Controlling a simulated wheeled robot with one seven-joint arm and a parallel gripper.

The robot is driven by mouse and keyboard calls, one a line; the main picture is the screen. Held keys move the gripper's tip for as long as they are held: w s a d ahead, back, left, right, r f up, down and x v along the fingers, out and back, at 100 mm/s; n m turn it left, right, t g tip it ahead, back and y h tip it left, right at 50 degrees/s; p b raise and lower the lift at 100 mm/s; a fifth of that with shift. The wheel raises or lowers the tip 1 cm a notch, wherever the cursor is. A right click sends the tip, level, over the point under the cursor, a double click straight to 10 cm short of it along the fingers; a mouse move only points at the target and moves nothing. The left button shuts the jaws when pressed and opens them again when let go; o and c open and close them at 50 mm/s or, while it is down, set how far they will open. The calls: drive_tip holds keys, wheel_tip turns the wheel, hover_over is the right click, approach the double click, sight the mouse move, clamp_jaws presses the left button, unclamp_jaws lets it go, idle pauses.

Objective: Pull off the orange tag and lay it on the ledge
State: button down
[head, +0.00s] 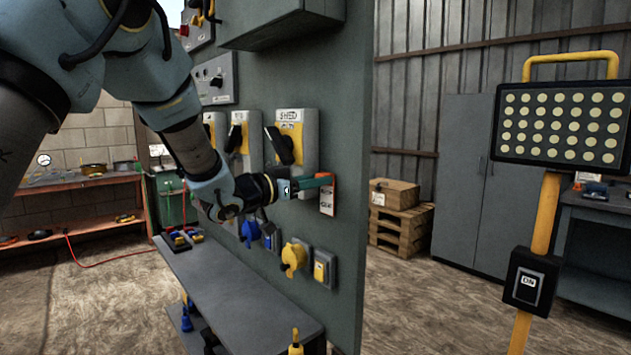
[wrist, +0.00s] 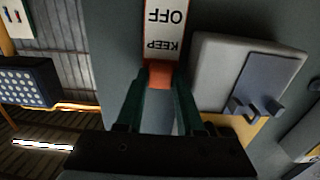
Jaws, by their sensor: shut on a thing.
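The orange tag (head: 327,197) hangs at the right edge of the grey panel (head: 345,120), beside the SHED switch box (head: 297,140). It has a white face, and in the wrist view the tag (wrist: 165,30) reads KEEP OFF, upside down. My gripper (head: 325,180) is shut on the tag's orange end, and its green fingers also show in the wrist view (wrist: 160,85). I cannot tell whether the tag is still attached to the panel. The grey ledge (head: 225,285) runs along the panel's foot, below and left of my gripper.
A yellow socket (head: 294,257) and a small yellow switch (head: 324,267) sit on the panel below the tag. A lamp on a yellow post (head: 540,225) stands at right.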

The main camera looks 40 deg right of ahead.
drive_tip(key=shift+a, duration=0.2)
drive_tip(key=shift+w+a+b, duration=0.15)
drive_tip(key=shift+a+b, duration=0.2)
drive_tip(key=shift+a, duration=2)
